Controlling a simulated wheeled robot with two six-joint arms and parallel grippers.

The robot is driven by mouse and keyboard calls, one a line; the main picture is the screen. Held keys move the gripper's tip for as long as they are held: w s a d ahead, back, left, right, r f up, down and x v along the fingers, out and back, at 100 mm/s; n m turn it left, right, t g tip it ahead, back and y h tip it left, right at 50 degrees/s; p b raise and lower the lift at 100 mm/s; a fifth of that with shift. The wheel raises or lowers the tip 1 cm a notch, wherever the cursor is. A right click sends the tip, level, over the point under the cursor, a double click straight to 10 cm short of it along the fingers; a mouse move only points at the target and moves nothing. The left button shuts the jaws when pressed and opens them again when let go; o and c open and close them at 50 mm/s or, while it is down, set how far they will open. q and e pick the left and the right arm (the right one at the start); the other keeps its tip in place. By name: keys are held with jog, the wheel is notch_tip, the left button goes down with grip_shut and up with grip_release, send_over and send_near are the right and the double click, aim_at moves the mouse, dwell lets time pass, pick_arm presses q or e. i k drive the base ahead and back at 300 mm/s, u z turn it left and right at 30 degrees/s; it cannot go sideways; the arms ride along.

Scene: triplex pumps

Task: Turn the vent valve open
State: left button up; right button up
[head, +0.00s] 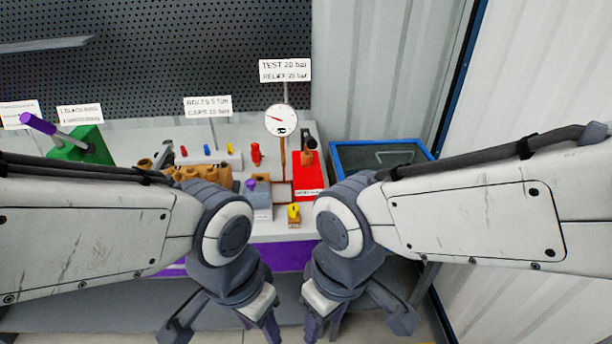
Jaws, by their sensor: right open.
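A small yellow-handled fitting (293,213) stands near the front edge of the bench; it may be the vent valve, but no label on it is readable. A grey block with a purple top (257,195) sits just left of it. My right gripper (322,328) hangs low in front of the bench, apart from the fitting, open and empty. My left gripper (270,328) hangs beside it, also below the bench front; its fingertips are partly cut off and its opening is unclear.
A round gauge (280,120) stands on a post behind the fitting. A red block (308,178) is to its right, and a brown pump body (200,178) is to the left. A blue-rimmed bin (350,146) is at the right. A green block (68,148) with a purple-ended lever stands far left.

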aim_at(293, 210)
jog(key=k, duration=0.5)
jog(key=u, duration=1.85)
jog(key=i, duration=0.95)
jog(key=z, duration=1.9)
